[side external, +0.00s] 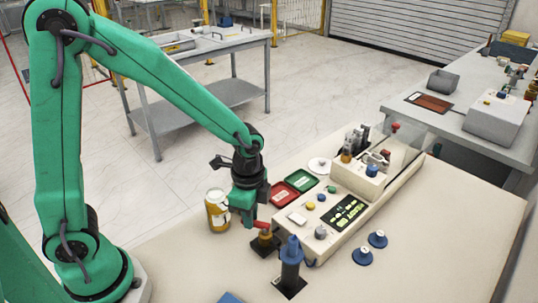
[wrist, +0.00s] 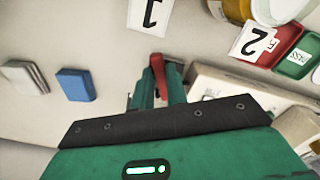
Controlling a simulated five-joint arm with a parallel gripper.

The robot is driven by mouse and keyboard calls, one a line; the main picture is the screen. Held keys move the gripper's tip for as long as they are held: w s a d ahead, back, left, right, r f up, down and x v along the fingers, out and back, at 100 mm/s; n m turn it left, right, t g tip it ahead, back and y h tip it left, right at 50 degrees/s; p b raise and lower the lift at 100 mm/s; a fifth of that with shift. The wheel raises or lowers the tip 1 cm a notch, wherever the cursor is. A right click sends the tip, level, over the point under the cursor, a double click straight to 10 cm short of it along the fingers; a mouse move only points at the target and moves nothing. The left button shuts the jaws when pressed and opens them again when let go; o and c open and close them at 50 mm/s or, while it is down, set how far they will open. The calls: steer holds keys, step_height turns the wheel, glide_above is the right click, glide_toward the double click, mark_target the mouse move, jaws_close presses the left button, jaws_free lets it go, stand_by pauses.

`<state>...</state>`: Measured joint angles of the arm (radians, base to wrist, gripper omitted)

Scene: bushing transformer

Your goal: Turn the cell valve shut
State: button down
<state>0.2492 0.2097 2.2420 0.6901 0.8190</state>
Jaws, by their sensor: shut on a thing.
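The cell valve (side external: 265,239) stands on a dark base on the bench, just left of the cream control box, in the side view. It has a brass-coloured body and a red handle (wrist: 158,72). My gripper (side external: 250,217) is at the valve's top, pointing down. In the wrist view my gripper (wrist: 158,90) has its green fingers on either side of the red handle and is shut on it. The handle's far end sticks out past the fingers. The valve's body is hidden in the wrist view.
A blue post (side external: 290,262) on a black base stands close right of the valve. A yellow jar (side external: 217,213) is close left. Red (side external: 280,192) and green (side external: 301,181) trays lie behind. The control box (side external: 335,212) borders the right. A blue block (wrist: 75,85) lies left in the wrist view.

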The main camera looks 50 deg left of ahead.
steer(key=d+n, duration=0.1)
steer(key=n, duration=0.3)
steer(key=s+d+n, duration=0.1)
steer(key=n, duration=0.3)
steer(key=d+n, duration=0.1)
steer(key=n, duration=0.3)
steer(key=shift+s+d, duration=0.15)
steer(key=shift+s, duration=0.25)
steer(key=c, duration=1.4)
jaws_free()
steer(key=shift+r, duration=0.15)
step_height(320, 180, up, 8)
steer(key=shift+f, duration=0.2)
steer(key=shift+r, duration=0.1)
